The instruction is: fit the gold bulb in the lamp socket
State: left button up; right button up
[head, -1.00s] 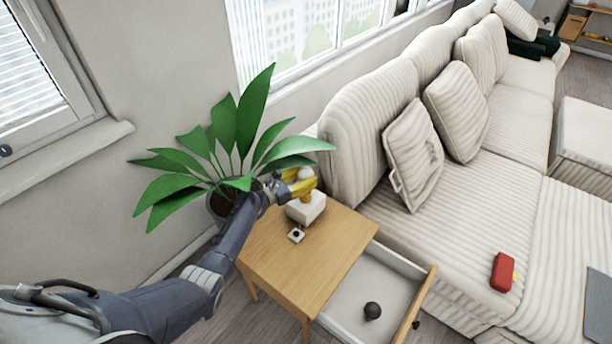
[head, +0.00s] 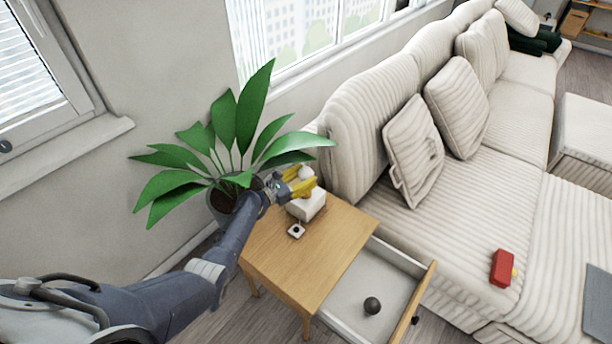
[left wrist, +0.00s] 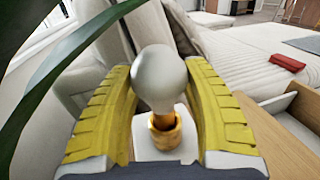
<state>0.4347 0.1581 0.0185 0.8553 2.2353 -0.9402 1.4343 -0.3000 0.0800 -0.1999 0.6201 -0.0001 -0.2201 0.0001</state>
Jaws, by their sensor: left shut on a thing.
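The gold bulb (left wrist: 159,78) has a pale round globe and a gold neck. It stands between the yellow fingers of my left gripper (left wrist: 160,95), which is shut on it. In the head view the globe (head: 305,173) shows just above the fingers of the left gripper (head: 300,183). The gold socket (left wrist: 165,132) sits on the white block-shaped lamp base (head: 308,207), on the wooden side table. The bulb's neck reaches down to the socket's mouth, nearly upright. I cannot tell how deep it sits. My right gripper is not in view.
A large potted plant (head: 236,130) stands close behind my left wrist, with a leaf across the wrist view. A small switch box (head: 297,231) lies before the lamp. The table's drawer (head: 352,285) is open, with a dark ball (head: 372,306) inside. A sofa (head: 460,200) stands right.

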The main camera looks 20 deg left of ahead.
pick_arm(q)
jog(key=shift+f, duration=1.15)
jog(key=o, duration=1.3)
jog(key=shift+c, duration=0.2)
jog(key=v, duration=1.2)
jog(key=shift+f, duration=0.1)
